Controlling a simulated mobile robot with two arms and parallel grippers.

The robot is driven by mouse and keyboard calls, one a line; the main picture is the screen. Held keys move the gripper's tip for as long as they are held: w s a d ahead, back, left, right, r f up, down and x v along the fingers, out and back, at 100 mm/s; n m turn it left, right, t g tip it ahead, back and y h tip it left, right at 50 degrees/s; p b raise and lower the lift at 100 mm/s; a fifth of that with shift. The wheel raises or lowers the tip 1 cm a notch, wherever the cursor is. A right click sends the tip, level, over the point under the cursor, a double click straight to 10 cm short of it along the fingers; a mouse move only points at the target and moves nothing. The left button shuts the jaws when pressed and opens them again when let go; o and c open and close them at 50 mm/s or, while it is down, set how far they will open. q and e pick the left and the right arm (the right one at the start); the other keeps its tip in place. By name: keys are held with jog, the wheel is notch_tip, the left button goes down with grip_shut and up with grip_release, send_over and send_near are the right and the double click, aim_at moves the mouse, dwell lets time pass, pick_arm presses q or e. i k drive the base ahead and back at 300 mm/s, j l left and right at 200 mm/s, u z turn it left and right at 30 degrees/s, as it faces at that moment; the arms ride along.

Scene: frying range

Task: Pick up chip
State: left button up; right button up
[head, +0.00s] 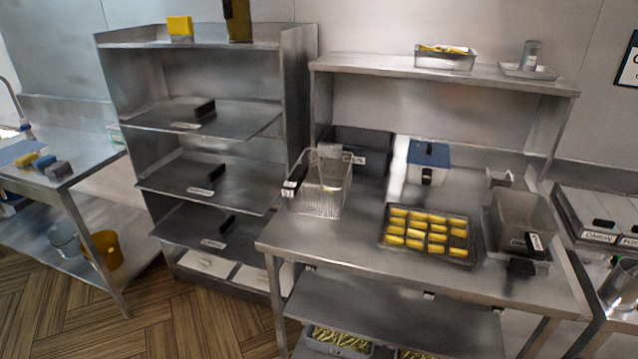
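Several yellow chip-like pieces (427,238) lie in rows in a dark tray (449,263) on the steel worktable. A metal container (444,62) on the shelf above holds more yellow pieces. Thin yellow-green strips show in a tray (340,341) at the lower edge, on the bottom shelf, and partly in another beside it. I cannot tell which of these is the chip meant. Neither of my grippers is in view.
A wire fry basket (323,187) stands left of the dark tray. A blue-lidded box (428,162) is behind it, and a grey bin (522,222) with a black handle is right. A steel shelf rack (207,216) stands left. The worktable's front strip is clear.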

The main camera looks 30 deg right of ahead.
aim_at(413, 233)
jog(key=z, duration=0.85)
